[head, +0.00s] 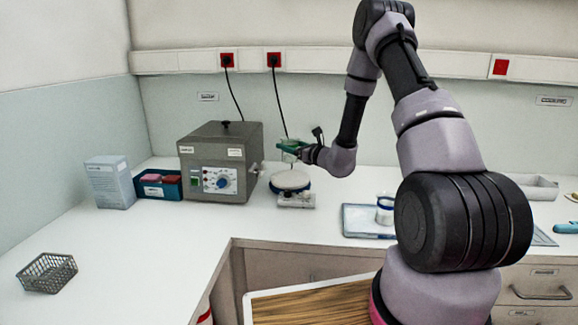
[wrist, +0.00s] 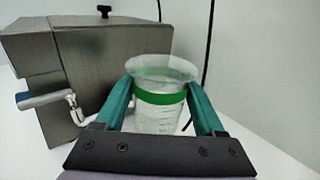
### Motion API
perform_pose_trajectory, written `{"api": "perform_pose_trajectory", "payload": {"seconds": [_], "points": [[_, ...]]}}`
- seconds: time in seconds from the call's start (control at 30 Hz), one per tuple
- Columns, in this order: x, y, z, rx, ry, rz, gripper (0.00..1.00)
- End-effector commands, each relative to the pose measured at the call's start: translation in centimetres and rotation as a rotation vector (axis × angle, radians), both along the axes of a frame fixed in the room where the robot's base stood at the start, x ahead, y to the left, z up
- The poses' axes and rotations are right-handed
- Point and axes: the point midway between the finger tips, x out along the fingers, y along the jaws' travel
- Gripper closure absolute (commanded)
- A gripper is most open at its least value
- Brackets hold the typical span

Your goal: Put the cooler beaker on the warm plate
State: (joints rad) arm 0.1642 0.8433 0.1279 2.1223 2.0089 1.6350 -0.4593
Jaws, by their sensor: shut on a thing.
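My gripper (wrist: 160,92) is shut on a clear beaker with a green band (wrist: 160,108), its green fingers on either side of the beaker, which looks upright. In the head view my gripper (head: 292,149) is beside the grey box, above the warm plate (head: 290,181), a round white top on a small base. A gap shows between the gripper and the plate. The plate is hidden in the wrist view. A second, white-looking beaker (head: 385,203) stands on a blue-grey tray (head: 357,222) to the right. No picture shows which beaker is cooler.
A grey box with a dial (head: 221,160) stands just left of the plate; its side handle (wrist: 45,100) shows in the wrist view. A blue rack (head: 158,184), a carton (head: 110,182) and a wire basket (head: 47,272) are farther left. Cables hang behind.

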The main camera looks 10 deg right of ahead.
Motion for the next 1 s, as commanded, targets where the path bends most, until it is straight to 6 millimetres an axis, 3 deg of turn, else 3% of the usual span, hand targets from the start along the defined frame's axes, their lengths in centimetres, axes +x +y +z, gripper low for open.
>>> {"api": "perform_pose_trajectory", "payload": {"seconds": [0.5, 0.87, 0.9, 0.97, 1.0], "points": [[0.0, 0.0, -6.0, 0.002, 0.0, -0.003, 0.92], [0.0, 0.0, -6.4, 0.001, -0.002, -0.003, 0.92], [0.0, 0.0, -6.5, 0.001, -0.002, -0.003, 0.21], [0.0, 0.0, -6.4, 0.001, -0.002, -0.003, 0.0], [0.0, 0.0, -6.4, 0.001, -0.002, -0.003, 0.0]]}}
